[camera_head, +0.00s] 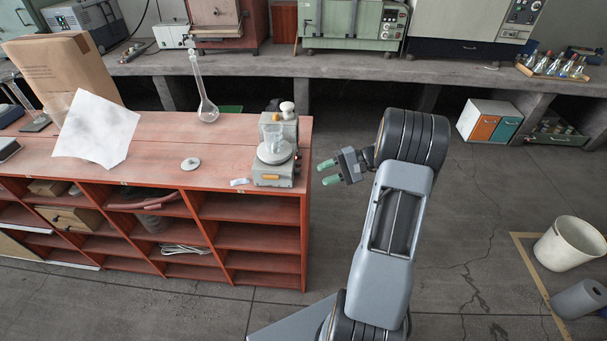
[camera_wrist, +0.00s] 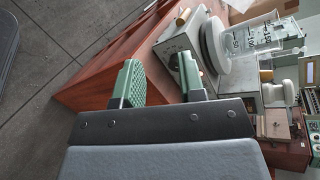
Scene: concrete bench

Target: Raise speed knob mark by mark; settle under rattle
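The lab device (camera_head: 276,172) stands at the right end of the red bench. A round white plate (camera_head: 274,153) on it carries a clear glass beaker (camera_head: 272,134). The beaker (camera_wrist: 252,38) has dark graduations and appears sideways there. My gripper (camera_head: 329,172) is open and empty, just right of the device and apart from it. Its green-padded fingers also show in the wrist view (camera_wrist: 160,82).
A long-necked flask (camera_head: 207,108), a white sheet (camera_head: 97,131) and a small round disc (camera_head: 190,164) are on the red bench top (camera_head: 160,143). A small white item (camera_head: 239,182) lies left of the device. Open floor (camera_head: 480,230) is to the right.

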